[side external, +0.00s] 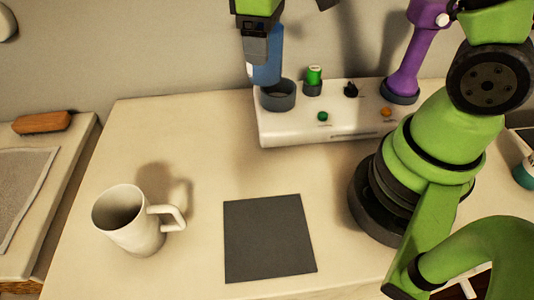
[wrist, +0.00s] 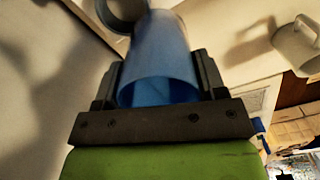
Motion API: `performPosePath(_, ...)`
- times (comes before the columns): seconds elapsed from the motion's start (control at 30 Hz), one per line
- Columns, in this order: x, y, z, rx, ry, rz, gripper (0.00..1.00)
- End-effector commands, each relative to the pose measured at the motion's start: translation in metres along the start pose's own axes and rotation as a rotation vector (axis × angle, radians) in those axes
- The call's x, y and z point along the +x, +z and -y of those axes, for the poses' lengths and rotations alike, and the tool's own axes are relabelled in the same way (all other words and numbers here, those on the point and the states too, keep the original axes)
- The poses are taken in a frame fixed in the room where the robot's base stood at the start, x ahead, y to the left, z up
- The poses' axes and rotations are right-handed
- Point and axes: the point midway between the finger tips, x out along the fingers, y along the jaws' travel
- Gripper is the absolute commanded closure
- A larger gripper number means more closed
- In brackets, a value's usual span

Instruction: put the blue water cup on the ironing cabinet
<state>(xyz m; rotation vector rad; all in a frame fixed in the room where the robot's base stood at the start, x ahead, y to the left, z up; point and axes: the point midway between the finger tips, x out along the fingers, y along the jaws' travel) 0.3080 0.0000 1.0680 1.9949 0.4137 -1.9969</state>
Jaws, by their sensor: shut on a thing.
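The blue water cup (side external: 268,66) is held by my gripper (side external: 258,48) over the back of the cream cabinet top (side external: 150,130), which I take for the ironing cabinet. The cup is just above the dark grey ring holder (side external: 278,96) on the white stand; I cannot tell whether its lower end is inside the ring. In the wrist view the cup (wrist: 160,62) sits between both fingers (wrist: 160,85), with its open mouth toward the camera. The ring (wrist: 125,10) shows beyond it. The cup is partly hidden by my gripper in the side view.
The white stand (side external: 300,130) also carries a green-topped item (side external: 314,76) and a purple device (side external: 410,60). A white mug (side external: 135,225) stands front left. A dark square mat (side external: 268,240) lies front centre. Bare top lies between mug and stand.

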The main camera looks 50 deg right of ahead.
Motion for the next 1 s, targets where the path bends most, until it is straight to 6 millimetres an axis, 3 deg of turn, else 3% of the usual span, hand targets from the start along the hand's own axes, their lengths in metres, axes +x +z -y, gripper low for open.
performPosePath(0.27, 0.013, -0.003, 0.102, -0.486, 0.0, 0.002, 0.6)
performPosePath(0.5, 0.024, 0.027, 0.187, -0.951, 0.0, 0.002, 0.6)
performPosePath(0.7, 0.03, 0.055, 0.226, -1.211, -0.001, 0.0, 0.6)
performPosePath(0.87, 0.034, 0.067, 0.238, -1.306, -0.001, 0.001, 0.6)
performPosePath(1.0, 0.055, 0.07, 0.239, -1.325, -0.002, 0.008, 0.6)
